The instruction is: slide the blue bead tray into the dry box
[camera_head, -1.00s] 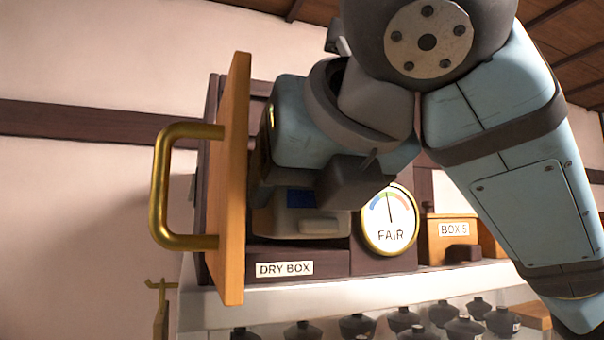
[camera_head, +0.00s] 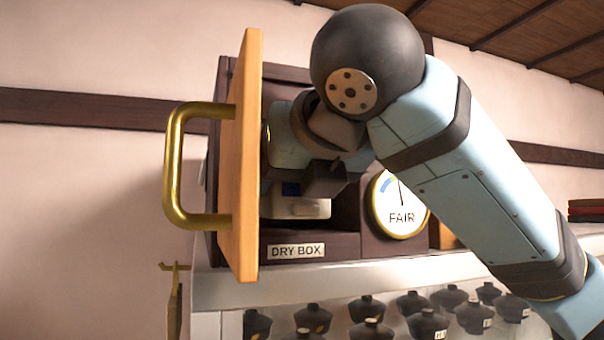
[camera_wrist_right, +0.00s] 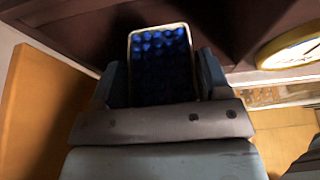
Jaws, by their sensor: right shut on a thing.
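The dry box (camera_head: 330,246) is a dark wooden box on a pale shelf, with its orange door (camera_head: 240,160) swung open at the left. My right gripper (camera_wrist_right: 158,80) is shut on the blue bead tray (camera_wrist_right: 158,34), a pale-rimmed tray filled with dark blue beads. In the head view the tray's pale front (camera_head: 302,209) and a patch of blue show below my wrist, at the box opening beside the door. The far part of the tray and much of the opening are hidden there. My left gripper is not in view.
A brass handle (camera_head: 175,165) sticks out from the door. A round dial reading FAIR (camera_head: 400,204) sits just right of the opening and also shows in the wrist view (camera_wrist_right: 290,46). Several dark lidded bowls (camera_head: 370,329) stand under the shelf.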

